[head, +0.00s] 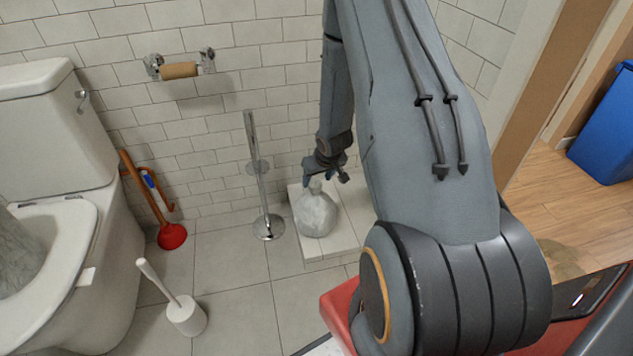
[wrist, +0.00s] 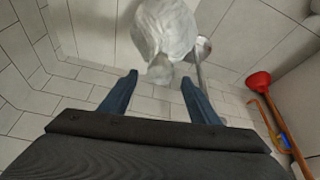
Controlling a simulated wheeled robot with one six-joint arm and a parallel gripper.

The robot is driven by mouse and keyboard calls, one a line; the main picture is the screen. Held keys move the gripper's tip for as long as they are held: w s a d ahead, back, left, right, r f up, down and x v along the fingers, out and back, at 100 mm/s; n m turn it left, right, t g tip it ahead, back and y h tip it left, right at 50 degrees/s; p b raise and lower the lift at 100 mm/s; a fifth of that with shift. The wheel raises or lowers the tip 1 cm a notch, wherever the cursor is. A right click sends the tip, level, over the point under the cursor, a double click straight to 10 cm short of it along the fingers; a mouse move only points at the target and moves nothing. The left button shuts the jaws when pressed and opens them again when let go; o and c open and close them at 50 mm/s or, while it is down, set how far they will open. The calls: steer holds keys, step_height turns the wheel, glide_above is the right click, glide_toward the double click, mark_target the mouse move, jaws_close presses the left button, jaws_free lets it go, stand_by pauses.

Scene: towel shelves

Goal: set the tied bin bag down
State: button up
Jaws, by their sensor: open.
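The tied bin bag (head: 316,213) is pale grey and translucent, with a gathered knot at its top. In the head view it rests upright on a low white tiled block (head: 345,240) by the wall. My gripper (head: 325,181) is directly above the bag, close to the knot. In the wrist view the bag (wrist: 165,30) is at the top, just beyond my two blue fingertips. My gripper (wrist: 158,80) is open, with the fingers spread apart and nothing clearly between them. Whether a fingertip touches the knot I cannot tell.
A chrome stand (head: 262,185) is just left of the block. A red plunger (head: 172,236), a white toilet brush (head: 184,314) and the toilet (head: 75,215) are further left. A blue bin (head: 606,130) stands at the right. Floor between brush and block is clear.

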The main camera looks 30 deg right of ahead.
steer(key=s+a+r+n+g+p, duration=0.1)
steer(key=s+a+r, duration=0.3)
steer(key=r, duration=0.5)
steer(key=s+a+r, duration=0.2)
steer(key=a+r, duration=0.4)
steer(key=r, duration=0.2)
steer(key=s+a+r+n+g+p, duration=0.1)
steer(key=s+a+r, duration=0.3)
steer(key=r, duration=0.5)
steer(key=s+a+r+g, duration=0.1)
steer(key=s+a+r, duration=0.3)
steer(key=s, duration=0.3)
steer(key=s+a+r+n+g, duration=0.1)
steer(key=s+a+r, duration=0.3)
steer(key=s+a, duration=0.2)
steer(key=s+a+r+n+y, duration=0.1)
steer(key=s+a+r, duration=0.2)
steer(key=s+a, duration=0.2)
steer(key=s, duration=0.2)
steer(key=shift+s+a+r+g, duration=0.2)
steer(key=shift+s+r+g, duration=0.15)
steer(key=shift+r+g, duration=0.05)
